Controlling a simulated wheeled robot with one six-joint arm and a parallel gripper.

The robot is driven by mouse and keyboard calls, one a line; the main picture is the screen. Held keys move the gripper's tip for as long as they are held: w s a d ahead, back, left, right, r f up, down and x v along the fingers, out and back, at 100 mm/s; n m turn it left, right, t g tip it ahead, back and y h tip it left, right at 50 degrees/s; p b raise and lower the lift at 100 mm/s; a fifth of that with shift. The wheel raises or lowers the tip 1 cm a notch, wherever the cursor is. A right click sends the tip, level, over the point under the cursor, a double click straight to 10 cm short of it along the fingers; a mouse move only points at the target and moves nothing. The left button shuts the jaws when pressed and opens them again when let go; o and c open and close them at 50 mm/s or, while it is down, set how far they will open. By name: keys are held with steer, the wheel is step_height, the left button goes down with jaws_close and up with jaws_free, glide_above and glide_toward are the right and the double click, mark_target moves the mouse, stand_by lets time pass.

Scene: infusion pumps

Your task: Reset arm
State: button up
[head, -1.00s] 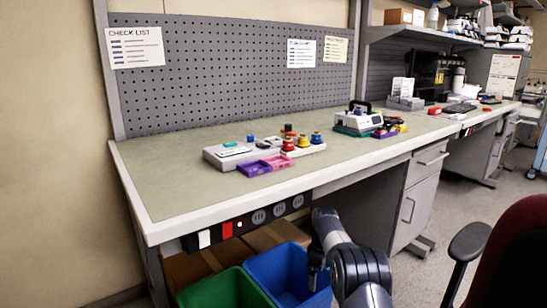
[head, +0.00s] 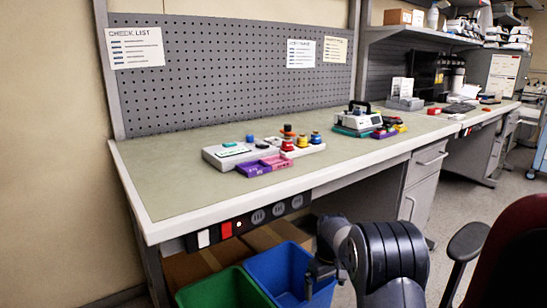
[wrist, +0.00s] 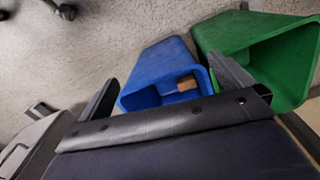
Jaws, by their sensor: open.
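My arm hangs in front of the workbench in the head view, with my gripper (head: 318,278) low at the right edge of the blue bin (head: 272,268). In the wrist view my gripper (wrist: 162,70) has its two dark fingers wide apart with nothing between them. The blue bin (wrist: 140,72) lies beyond the fingers there, with a small brown and white item (wrist: 187,84) inside. The green bin (wrist: 285,35) is to its right.
The workbench (head: 175,185) carries a pump base with coloured knobs (head: 270,150), purple and pink trays (head: 263,166) and a second device (head: 357,120). Cardboard boxes (head: 195,264) sit below. A chair (head: 505,250) stands at the right.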

steer(key=s+r+m+p, duration=0.3)
steer(key=s+m+p, duration=0.2)
steer(key=s+p, duration=0.7)
steer(key=shift+s+r+p, duration=0.25)
steer(key=shift+r+p, duration=0.15)
steer(key=shift+p, duration=0.55)
steer(key=shift+s+p, duration=0.2)
steer(key=shift+p, duration=0.3)
